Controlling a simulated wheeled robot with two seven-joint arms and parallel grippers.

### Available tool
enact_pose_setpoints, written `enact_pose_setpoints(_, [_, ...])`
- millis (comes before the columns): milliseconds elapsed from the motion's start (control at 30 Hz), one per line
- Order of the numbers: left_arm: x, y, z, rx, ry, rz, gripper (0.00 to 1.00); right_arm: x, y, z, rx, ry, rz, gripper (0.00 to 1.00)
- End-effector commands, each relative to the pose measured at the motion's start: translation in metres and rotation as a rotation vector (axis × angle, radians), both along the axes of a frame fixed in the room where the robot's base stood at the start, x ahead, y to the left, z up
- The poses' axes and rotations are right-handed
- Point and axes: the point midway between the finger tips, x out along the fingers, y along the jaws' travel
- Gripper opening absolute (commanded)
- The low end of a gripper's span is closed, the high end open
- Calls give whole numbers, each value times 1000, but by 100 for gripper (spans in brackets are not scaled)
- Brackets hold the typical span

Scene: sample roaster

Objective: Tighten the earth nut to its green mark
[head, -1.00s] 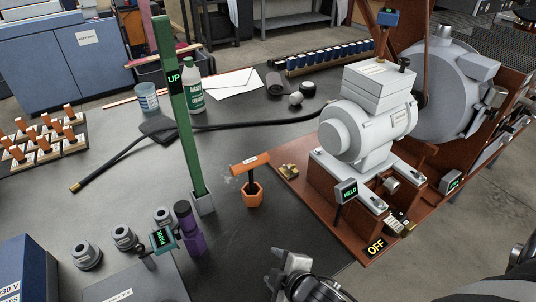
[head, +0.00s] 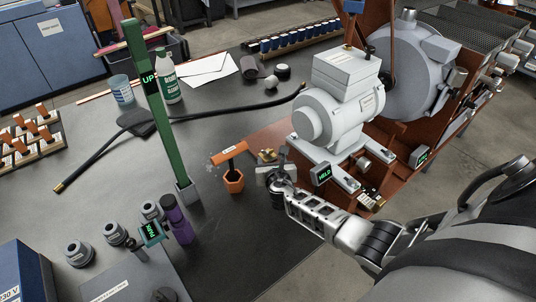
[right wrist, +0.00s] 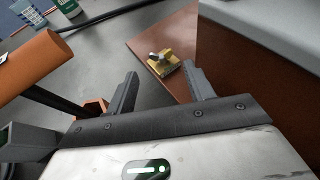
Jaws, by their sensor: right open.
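The earth nut appears to be the small grey-topped piece on a brass block (head: 267,155) at the near left corner of the red-brown machine base. In the right wrist view the brass block (right wrist: 163,66) lies beyond and between my fingertips, apart from them. I cannot make out a green mark on it. My right gripper (head: 272,172) is open and empty, just on the near side of the block; its two fingers also show in the right wrist view (right wrist: 160,78). My left gripper is not in view.
An orange-handled tool (head: 229,151) stands in an orange holder (head: 233,181) close left of my right gripper. The grey motor (head: 335,110) and a HELD sign (head: 322,174) are close on the right. A green UP post (head: 157,115) stands further left.

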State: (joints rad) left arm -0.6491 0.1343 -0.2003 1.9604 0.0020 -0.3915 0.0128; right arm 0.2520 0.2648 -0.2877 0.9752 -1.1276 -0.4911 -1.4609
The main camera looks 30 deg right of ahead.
Motion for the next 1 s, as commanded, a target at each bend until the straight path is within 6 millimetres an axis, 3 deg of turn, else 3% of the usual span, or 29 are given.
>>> enact_pose_setpoints(200, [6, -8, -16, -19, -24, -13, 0, 41, -19, -25, 0, -2, -2, 53])
enact_pose_setpoints(400, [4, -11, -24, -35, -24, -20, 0, 64, -30, -33, 2, -2, -1, 53])
enact_pose_setpoints(833, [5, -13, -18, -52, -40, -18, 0, 72, -34, -33, 3, 0, 0, 53])
enact_pose_setpoints(867, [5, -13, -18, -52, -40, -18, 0, 72, -34, -33, 3, 0, 0, 50])
enact_pose_setpoints(967, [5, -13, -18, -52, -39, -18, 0, 72, -34, -33, 3, 0, 0, 22])
enact_pose_setpoints(1000, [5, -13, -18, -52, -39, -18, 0, 72, -34, -33, 3, 0, 0, 21])
